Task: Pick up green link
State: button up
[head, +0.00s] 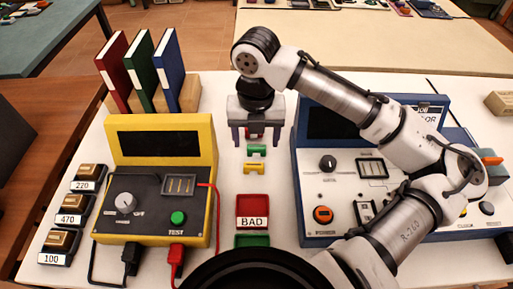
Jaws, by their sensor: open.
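A small green link (257,150) lies on the white tabletop, left of the blue device. A small yellow piece (254,168) sits just in front of it, and the two appear close together or touching. My gripper (255,141) is open and points down, its two dark fingers spread wide. In the picture it is just behind and above the green link. A red piece (254,133) shows between the fingers, partly hidden by the gripper. I cannot tell how high the fingertips are above the table.
A yellow tester (207,150) with cables stands on the left, and a blue device (312,228) on the right. A red tray marked BAD (252,204) and a green tray (252,240) lie in front. Books (140,65) stand at back left.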

aim_at(257, 148)
notch_tip(257, 148, down, 3)
jog(key=shift+f, duration=0.15)
jog(key=c, duration=1)
jog(key=shift+c, duration=0.2)
